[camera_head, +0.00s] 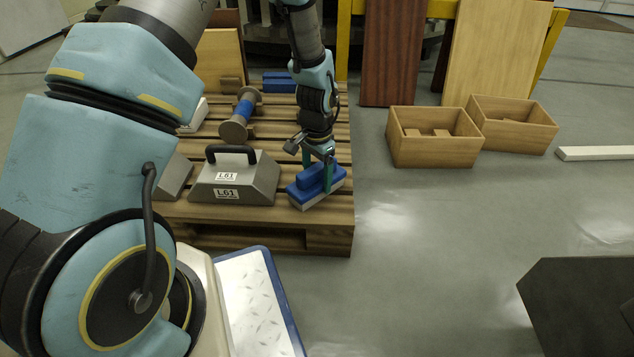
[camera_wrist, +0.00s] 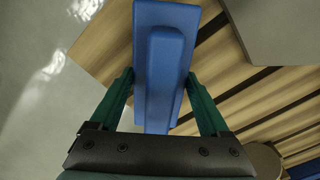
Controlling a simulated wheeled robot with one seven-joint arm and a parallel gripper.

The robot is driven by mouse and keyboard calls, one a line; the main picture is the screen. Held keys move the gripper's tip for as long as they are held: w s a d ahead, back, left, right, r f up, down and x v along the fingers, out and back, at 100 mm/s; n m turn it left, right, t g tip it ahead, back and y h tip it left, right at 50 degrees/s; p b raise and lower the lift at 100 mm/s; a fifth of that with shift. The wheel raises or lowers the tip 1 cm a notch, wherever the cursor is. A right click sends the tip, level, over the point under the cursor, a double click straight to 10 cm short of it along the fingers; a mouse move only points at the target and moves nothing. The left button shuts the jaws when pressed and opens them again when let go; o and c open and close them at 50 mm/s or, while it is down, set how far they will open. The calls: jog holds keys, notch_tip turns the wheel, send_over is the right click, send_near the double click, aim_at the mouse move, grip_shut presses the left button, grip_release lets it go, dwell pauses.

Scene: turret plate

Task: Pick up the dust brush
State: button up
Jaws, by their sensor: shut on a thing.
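The dust brush (camera_head: 332,184) is a blue block with a raised blue handle and a pale underside. It is at the front right corner of the wooden pallet (camera_head: 300,212). In the wrist view the dust brush (camera_wrist: 152,15) runs lengthwise between the green fingers. I cannot tell whether the brush rests on the pallet or is slightly lifted.
A grey weight labelled L61 (camera_head: 262,184) with a black handle stands just left of the brush. A blue-and-wood spool (camera_head: 243,108) and another blue item (camera_head: 279,86) lie farther back. Two wooden boxes (camera_head: 437,153) (camera_head: 520,140) stand on the floor at right.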

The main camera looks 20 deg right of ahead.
grip_shut()
notch_tip(320, 180, up, 10)
jog(key=p, duration=0.5)
